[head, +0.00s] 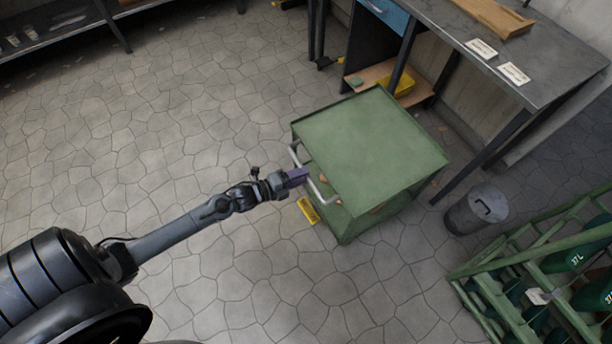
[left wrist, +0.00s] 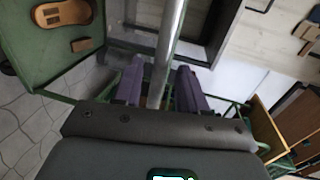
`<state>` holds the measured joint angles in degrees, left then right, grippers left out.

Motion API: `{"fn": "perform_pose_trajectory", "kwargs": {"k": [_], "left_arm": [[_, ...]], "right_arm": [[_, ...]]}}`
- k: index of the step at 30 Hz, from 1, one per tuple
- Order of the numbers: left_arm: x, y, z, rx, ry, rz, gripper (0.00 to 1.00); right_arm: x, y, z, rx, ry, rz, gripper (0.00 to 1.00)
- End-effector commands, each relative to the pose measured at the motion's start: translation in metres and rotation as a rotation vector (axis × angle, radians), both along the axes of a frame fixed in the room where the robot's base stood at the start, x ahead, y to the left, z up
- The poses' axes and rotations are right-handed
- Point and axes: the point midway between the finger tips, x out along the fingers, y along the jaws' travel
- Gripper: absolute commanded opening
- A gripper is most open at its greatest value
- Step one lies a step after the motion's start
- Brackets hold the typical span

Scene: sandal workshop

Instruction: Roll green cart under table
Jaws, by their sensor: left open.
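The green cart (head: 375,145) stands on the stone floor just in front of the grey table (head: 535,65); its flat top looks empty. Its pale metal handle (head: 318,192) is on the side facing my left arm. My left gripper (head: 297,177) is at this handle with its purple fingers apart. In the left wrist view, the handle bar (left wrist: 171,35) runs between the two open fingers (left wrist: 160,88). I cannot tell whether they touch it. That view also shows a green cart surface (left wrist: 35,65) with a tan sandal sole (left wrist: 65,13) on it. My right gripper is not in view.
A grey metal bin (head: 477,210) stands right of the cart, near a table leg. A green rack (head: 540,265) with dark green items is at the lower right. A yellow bin (head: 402,86) sits on a low wooden shelf (head: 372,76) under the table. Floor (head: 150,130) to the left is clear.

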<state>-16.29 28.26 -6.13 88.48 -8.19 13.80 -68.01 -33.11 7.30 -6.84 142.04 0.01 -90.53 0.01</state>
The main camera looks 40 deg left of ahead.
Motion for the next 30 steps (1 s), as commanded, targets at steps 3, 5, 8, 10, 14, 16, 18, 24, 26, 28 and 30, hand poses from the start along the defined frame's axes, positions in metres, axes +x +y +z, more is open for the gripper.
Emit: {"fn": "perform_pose_trajectory", "kwargs": {"k": [3,5,8,10,14,16,18,24,26,28,30], "left_arm": [[0.013,-0.005,-0.005,-0.001,-0.001,-0.001,0.42],[0.017,-0.006,-0.005,0.000,-0.001,0.000,0.42],[0.021,-0.007,-0.005,0.000,-0.001,0.000,0.42],[0.023,-0.008,-0.005,0.000,0.000,0.000,0.42],[0.024,-0.008,-0.005,0.000,0.000,0.000,0.42],[0.024,-0.008,-0.005,0.000,0.000,0.000,0.42],[0.024,-0.008,-0.005,0.000,0.000,0.000,0.42],[0.024,-0.008,-0.005,0.000,0.000,0.000,0.11],[0.024,-0.008,-0.005,0.000,0.000,0.000,0.02],[0.023,-0.008,-0.005,0.000,0.000,0.000,0.00],[0.023,-0.008,-0.005,0.000,0.000,0.000,0.00]], "right_arm": [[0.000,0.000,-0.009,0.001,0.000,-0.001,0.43],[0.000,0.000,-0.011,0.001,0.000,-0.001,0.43],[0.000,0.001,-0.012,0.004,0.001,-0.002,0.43],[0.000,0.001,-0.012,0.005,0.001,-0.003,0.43],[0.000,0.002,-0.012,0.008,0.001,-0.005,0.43],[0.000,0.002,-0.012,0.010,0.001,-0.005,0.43],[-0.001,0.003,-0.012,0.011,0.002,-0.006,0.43],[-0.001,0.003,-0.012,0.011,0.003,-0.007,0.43],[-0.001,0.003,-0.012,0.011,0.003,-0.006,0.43],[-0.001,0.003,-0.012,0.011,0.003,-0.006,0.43],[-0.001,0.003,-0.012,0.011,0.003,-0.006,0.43]]}}
